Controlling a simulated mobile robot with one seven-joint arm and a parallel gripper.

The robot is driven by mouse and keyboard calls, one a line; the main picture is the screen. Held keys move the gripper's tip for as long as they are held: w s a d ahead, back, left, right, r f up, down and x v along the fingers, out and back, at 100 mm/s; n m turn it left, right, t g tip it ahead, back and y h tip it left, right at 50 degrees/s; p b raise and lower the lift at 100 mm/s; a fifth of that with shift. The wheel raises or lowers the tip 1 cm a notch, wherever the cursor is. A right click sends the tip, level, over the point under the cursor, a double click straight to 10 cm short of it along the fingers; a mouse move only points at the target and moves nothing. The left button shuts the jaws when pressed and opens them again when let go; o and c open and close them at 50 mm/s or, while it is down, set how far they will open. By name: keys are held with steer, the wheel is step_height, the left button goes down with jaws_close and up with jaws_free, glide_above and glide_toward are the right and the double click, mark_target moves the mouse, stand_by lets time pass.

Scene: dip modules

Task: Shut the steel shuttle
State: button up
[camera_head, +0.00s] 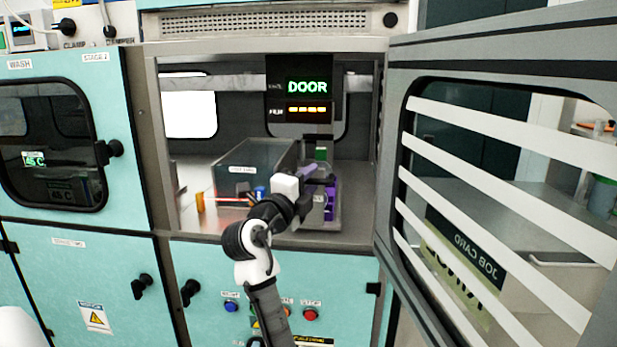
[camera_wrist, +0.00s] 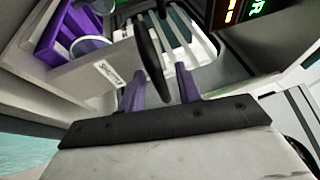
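The steel shuttle (camera_head: 322,224) stands in the open bay, partly hidden by my arm in the head view. In the wrist view its pale wall (camera_wrist: 88,88) carries a label, and purple pieces (camera_wrist: 62,42) show inside at the left. A black curved handle (camera_wrist: 151,50) rises beside its slatted part. My gripper (camera_wrist: 160,84) has its two purple fingers apart, with the lower end of the handle appearing between them. I cannot tell whether they touch it. In the head view my gripper (camera_head: 312,176) is at the shuttle, inside the bay.
A display (camera_head: 306,87) reading DOOR hangs above. The large striped door (camera_head: 500,180) stands open at the right. Buttons (camera_head: 310,314) are below the bay.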

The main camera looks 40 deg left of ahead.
steer(key=shift+c, duration=0.4)
jaws_close()
